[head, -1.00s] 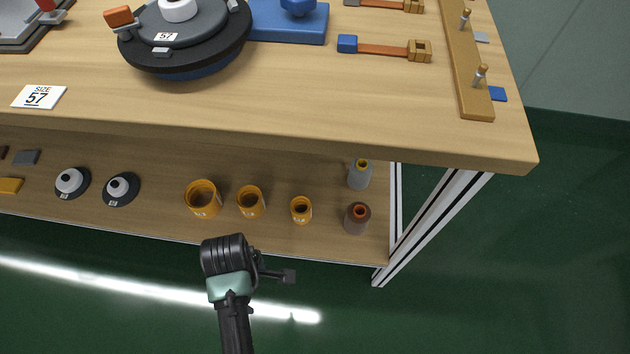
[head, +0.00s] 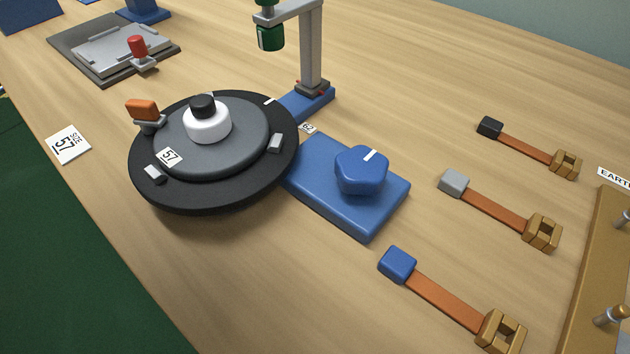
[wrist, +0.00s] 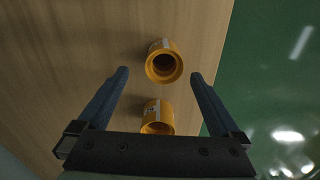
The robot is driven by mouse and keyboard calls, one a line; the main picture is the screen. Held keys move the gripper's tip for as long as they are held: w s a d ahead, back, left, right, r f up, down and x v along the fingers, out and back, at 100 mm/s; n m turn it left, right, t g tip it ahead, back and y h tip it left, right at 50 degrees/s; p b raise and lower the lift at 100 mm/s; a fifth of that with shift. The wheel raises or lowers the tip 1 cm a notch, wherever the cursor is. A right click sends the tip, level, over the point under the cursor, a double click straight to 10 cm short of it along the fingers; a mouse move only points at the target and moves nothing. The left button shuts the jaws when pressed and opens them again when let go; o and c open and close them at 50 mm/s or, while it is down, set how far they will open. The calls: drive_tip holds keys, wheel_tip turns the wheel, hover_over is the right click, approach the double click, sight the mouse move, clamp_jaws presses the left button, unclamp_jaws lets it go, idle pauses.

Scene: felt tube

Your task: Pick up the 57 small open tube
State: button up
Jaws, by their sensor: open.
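In the wrist view, two orange tubes stand on the wooden shelf. One orange tube (wrist: 164,64) shows its dark open mouth between my fingertips, apart from both. The other orange tube (wrist: 157,117) is nearer my palm, partly cut off by the gripper body. A small pale label shows on it, too small to read, so I cannot tell which tube is the 57. My gripper (wrist: 159,74) is open and empty, a finger on either side. The head view shows neither the tubes nor the gripper.
In the wrist view, the shelf (wrist: 60,50) ends at the right above a green floor (wrist: 265,80). In the head view, the tabletop holds a round black fixture marked 57 (head: 245,140), a blue block (head: 335,205), a size 57 card (head: 68,145) and several straps.

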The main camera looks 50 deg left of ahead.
drive_tip(key=f+b, duration=0.1)
drive_tip(key=f, duration=0.1)
drive_tip(key=f+b, duration=0.2)
drive_tip(key=f, duration=0.1)
drive_tip(key=f+b, duration=0.1)
drive_tip(key=f, duration=0.2)
drive_tip(key=shift+s+d+f+b, duration=0.1)
drive_tip(key=shift+s+b, duration=0.2)
drive_tip(key=shift+c, duration=0.3)
